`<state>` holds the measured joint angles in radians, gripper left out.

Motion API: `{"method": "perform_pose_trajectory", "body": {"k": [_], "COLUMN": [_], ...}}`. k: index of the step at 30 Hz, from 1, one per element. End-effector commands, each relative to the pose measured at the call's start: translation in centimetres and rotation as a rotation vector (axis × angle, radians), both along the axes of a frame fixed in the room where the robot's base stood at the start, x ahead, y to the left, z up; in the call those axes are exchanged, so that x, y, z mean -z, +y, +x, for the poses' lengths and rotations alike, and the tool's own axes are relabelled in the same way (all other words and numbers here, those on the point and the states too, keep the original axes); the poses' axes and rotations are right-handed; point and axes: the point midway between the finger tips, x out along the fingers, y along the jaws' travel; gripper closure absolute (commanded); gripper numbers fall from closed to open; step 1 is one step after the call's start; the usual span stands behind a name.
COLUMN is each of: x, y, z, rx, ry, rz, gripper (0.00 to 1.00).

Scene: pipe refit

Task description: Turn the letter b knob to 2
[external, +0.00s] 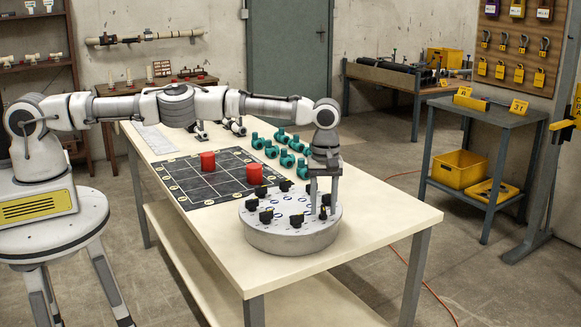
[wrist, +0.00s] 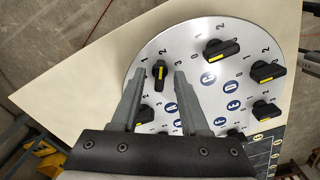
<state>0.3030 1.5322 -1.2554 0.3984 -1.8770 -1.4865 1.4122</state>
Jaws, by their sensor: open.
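A round grey dial plate (external: 275,238) with several black knobs lies on the table; it fills much of the wrist view (wrist: 185,55). My gripper (external: 322,212) points down at the plate's right side. In the wrist view my gripper (wrist: 159,74) is open, with one finger on each side of a black knob (wrist: 160,82).
Other knobs, such as one at the upper right (wrist: 222,48), sit close around the plate. A dark grid mat (external: 205,185) with red cylinders (external: 254,174) lies left of the plate. Teal fittings (external: 287,158) stand behind it. The table's front right (external: 385,215) is clear.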

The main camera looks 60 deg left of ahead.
Motion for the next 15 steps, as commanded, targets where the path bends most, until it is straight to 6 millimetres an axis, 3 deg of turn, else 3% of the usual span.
{"method": "perform_pose_trajectory", "body": {"k": [5,15], "x": [-1.9,-10.2], "y": [0.0,-0.1], "z": [0.1,0.0], "rx": [0.000,-0.001], "ry": [-0.003,-0.002], "rz": [-0.002,-0.002], "gripper": [0.55,0.55]}}
